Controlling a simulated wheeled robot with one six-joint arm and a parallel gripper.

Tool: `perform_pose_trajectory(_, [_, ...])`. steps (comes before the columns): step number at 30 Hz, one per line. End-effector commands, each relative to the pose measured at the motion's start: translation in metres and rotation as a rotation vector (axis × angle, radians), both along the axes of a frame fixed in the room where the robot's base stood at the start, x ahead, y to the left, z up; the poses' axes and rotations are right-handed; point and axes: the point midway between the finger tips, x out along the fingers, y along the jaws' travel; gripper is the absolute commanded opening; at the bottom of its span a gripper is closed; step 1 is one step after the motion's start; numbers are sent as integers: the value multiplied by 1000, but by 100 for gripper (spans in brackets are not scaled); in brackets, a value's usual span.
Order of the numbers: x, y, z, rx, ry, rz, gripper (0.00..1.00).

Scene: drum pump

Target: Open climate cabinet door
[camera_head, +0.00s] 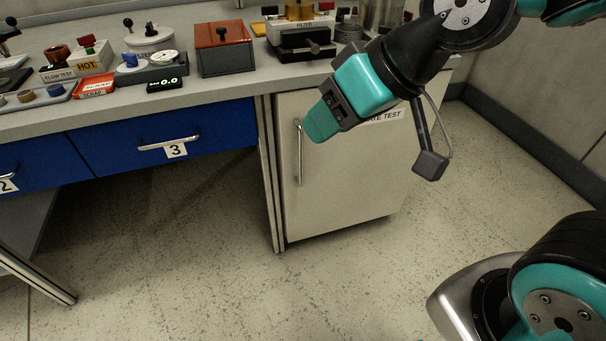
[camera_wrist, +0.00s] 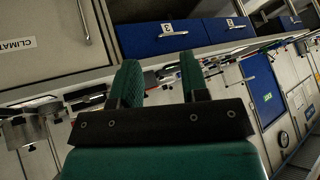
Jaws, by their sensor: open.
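The climate cabinet is a beige unit under the right end of the bench, and its door (camera_head: 345,200) looks closed. A label partly hidden by my gripper reads "ATE TEST" (camera_head: 388,115). The metal door handle (camera_head: 299,152) is an upright bar near the door's left edge. My gripper (camera_head: 322,128) hangs in front of the door's upper part, right of the handle. In the wrist view my gripper (camera_wrist: 158,72) is open with nothing between its fingers. There the door (camera_wrist: 45,60) is at upper left, with its handle (camera_wrist: 83,20) left of the fingers and apart from them.
Blue drawers (camera_head: 165,135) with bar handles are left of the cabinet. The grey bench top (camera_head: 190,88) carries a red-brown box (camera_head: 222,50), a black filter unit (camera_head: 300,42) and several smaller items. The floor (camera_head: 200,240) before the cabinet is clear.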

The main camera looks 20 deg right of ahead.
Motion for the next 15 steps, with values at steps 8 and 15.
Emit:
perform_pose_trajectory(8, [53, -15, -119, 72, -255, -140, 41])
perform_pose_trajectory(15, [91, -35, -193, 112, -489, -248, 41])
